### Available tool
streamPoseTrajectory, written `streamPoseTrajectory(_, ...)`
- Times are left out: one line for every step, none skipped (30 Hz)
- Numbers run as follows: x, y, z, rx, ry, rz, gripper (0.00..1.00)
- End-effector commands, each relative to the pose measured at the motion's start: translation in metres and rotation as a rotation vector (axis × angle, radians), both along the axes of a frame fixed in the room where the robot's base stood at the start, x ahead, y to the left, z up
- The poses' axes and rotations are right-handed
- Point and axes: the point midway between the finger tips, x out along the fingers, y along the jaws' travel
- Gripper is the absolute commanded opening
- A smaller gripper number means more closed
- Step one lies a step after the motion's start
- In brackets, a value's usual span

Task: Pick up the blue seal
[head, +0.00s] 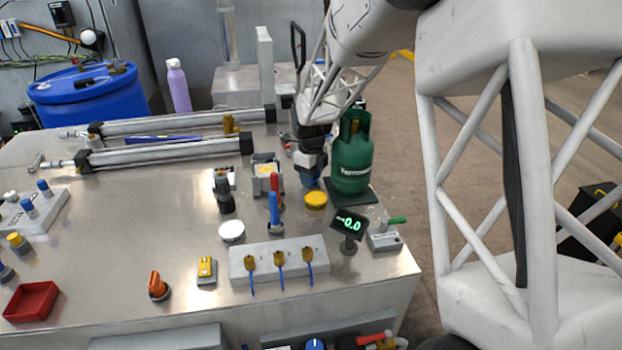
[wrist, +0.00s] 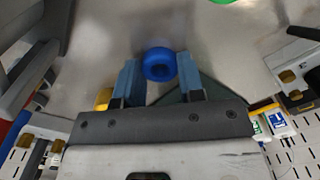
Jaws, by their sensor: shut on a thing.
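In the head view my gripper (head: 311,170) points down over the right part of the metal workbench, just left of the green gas cylinder. I cannot make out the seal clearly there, as the fingers hide it.
The green gas cylinder (head: 352,158) stands close on the right on a dark plate (head: 366,195), with a display (head: 348,223) in front. A yellow disc (head: 316,199), a white disc (head: 231,231) and upright tools (head: 274,205) stand nearby. The bench's left middle (head: 130,215) is clear.

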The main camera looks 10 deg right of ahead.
Motion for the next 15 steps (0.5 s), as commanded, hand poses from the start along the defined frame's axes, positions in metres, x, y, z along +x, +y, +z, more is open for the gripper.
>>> streamPoseTrajectory(0.0,0.0,0.001,0.0,0.0,0.0,0.14)
streamPoseTrajectory(0.0,0.0,0.002,0.0,0.0,0.0,0.14)
streamPoseTrajectory(0.0,0.0,0.003,0.0,-0.001,0.0,0.14)
streamPoseTrajectory(0.0,0.0,0.005,0.0,-0.001,0.0,0.14)
streamPoseTrajectory(0.0,0.0,0.007,0.0,-0.001,0.0,0.14)
streamPoseTrajectory(0.0,0.0,0.009,0.0,-0.001,0.0,0.14)
streamPoseTrajectory(0.0,0.0,0.012,0.0,-0.001,0.0,0.14)
streamPoseTrajectory(0.0,0.0,0.015,-0.001,-0.002,0.0,0.14)
streamPoseTrajectory(0.0,0.0,0.019,0.0,-0.001,0.0,0.14)
streamPoseTrajectory(0.0,0.0,0.023,0.0,-0.001,0.0,0.14)
streamPoseTrajectory(0.0,0.0,0.027,0.0,-0.001,0.0,0.14)
streamPoseTrajectory(0.0,0.0,0.033,-0.001,-0.002,0.0,0.14)
streamPoseTrajectory(0.0,0.0,0.037,0.0,-0.003,0.0,0.14)
streamPoseTrajectory(0.0,0.0,0.042,0.0,-0.003,0.0,0.14)
streamPoseTrajectory(0.0,0.0,0.048,-0.001,-0.002,0.0,0.14)
